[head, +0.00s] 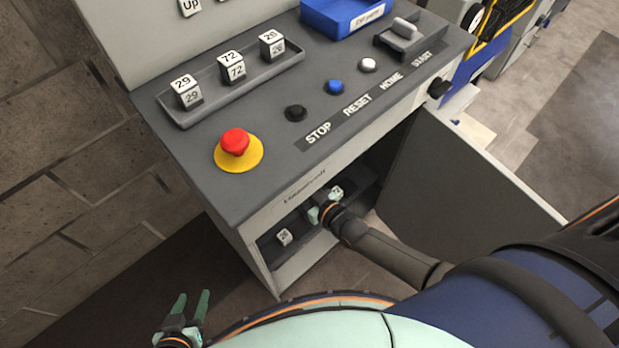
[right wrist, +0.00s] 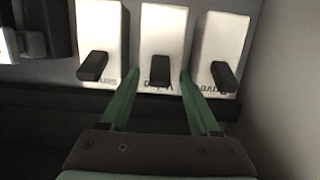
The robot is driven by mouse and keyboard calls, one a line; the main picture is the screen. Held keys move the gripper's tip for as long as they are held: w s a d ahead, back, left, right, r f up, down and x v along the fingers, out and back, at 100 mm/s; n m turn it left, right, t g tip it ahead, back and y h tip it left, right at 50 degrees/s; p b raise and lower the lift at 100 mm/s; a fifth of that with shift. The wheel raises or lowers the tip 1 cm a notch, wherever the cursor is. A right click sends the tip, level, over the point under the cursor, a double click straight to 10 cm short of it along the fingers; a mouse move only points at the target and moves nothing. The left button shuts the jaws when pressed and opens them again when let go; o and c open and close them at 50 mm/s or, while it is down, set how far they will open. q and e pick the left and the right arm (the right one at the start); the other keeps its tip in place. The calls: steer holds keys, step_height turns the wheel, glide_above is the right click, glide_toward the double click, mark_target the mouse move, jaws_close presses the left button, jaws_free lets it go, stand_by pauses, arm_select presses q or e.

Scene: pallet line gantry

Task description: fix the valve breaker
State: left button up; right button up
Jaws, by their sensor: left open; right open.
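Three white breakers with black toggles stand side by side in the right wrist view. The middle one, whose upside-down label seems to read "Valve", is the valve breaker (right wrist: 164,30); its toggle (right wrist: 155,69) sticks out towards me. My right gripper (right wrist: 159,80) is open, its green fingers on either side of the lower part of this breaker; contact cannot be told. In the head view my right gripper (head: 321,213) is inside the open cabinet under the console (head: 210,190), and the breakers cannot be made out there. My left gripper (head: 190,305) is open and empty at the lower left.
The "Drive" breaker (right wrist: 226,40) is right of the middle one, another breaker (right wrist: 98,30) left. The cabinet door (head: 460,170) stands open at right. Numbered cubes sit inside the cabinet (head: 284,236) and on the console tray (head: 215,100). A red stop button (head: 235,142) is on top.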

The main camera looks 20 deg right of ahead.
steer(key=p+v, duration=0.1)
steer(key=v, duration=1)
steer(key=shift+s, duration=0.25)
steer(key=shift+d, duration=0.1)
steer(key=s+r+m+g+h+p, duration=0.2)
steer(key=s+g, duration=0.3)
steer(key=s, duration=0.3)
steer(key=shift+a+h+p, duration=0.35)
steer(key=shift+h+p, duration=0.15)
steer(key=shift+p, duration=0.25)
steer(key=shift+f, duration=0.1)
steer(key=shift+c, duration=1)
